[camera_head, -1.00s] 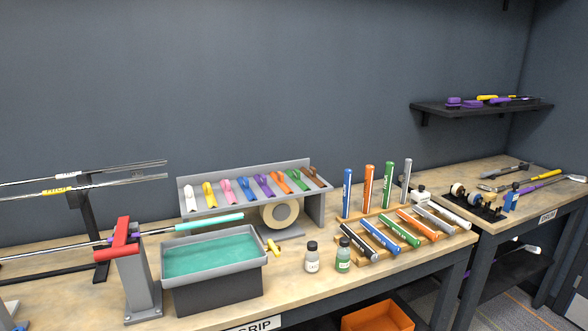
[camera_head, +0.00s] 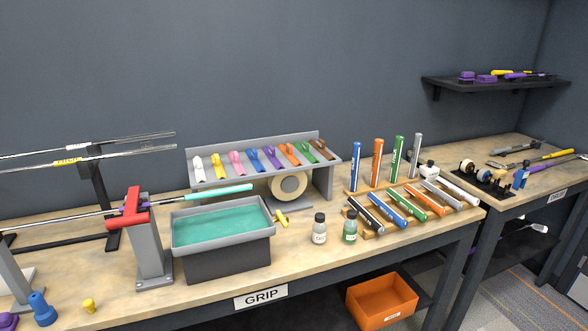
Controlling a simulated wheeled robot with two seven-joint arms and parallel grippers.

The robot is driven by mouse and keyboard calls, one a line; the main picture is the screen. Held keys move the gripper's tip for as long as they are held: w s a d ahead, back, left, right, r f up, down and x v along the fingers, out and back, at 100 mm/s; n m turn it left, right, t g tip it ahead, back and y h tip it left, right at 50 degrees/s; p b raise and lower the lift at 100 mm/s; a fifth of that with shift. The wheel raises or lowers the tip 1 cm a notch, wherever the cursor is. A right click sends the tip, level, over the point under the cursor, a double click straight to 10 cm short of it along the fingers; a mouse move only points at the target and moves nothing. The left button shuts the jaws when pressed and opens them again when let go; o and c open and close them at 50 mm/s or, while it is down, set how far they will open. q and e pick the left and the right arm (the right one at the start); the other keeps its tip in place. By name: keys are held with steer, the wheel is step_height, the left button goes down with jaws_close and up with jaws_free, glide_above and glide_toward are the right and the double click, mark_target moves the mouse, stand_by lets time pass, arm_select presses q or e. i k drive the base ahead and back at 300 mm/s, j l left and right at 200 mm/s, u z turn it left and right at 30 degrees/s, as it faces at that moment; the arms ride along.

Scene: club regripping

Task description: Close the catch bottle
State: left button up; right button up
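Two small bottles stand upright on the bench right of the grey tray. One is a clear, whitish bottle (camera_head: 319,235) with a dark cap on top. The other is a green bottle (camera_head: 350,233), also with a dark top. A small white bottle (camera_head: 428,171) with a dark part at its top stands farther back, behind the rack of grips, and is partly hidden. I cannot tell which of these is the catch bottle. Neither of my grippers is in view.
A grey tray (camera_head: 221,239) of green liquid and a red-topped vise (camera_head: 150,255) holding a club stand at left. A rack of grips (camera_head: 357,189) stands right of the bottles. An orange bin (camera_head: 382,300) sits below. The bench front is mostly clear.

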mark_target(318, 230)
steer(key=l+u, duration=0.2)
steer(key=l, duration=0.45)
steer(key=l+u, duration=0.2)
steer(key=l, duration=0.5)
steer(key=k+l+u, duration=0.2)
steer(key=l, duration=0.45)
steer(key=i, duration=0.05)
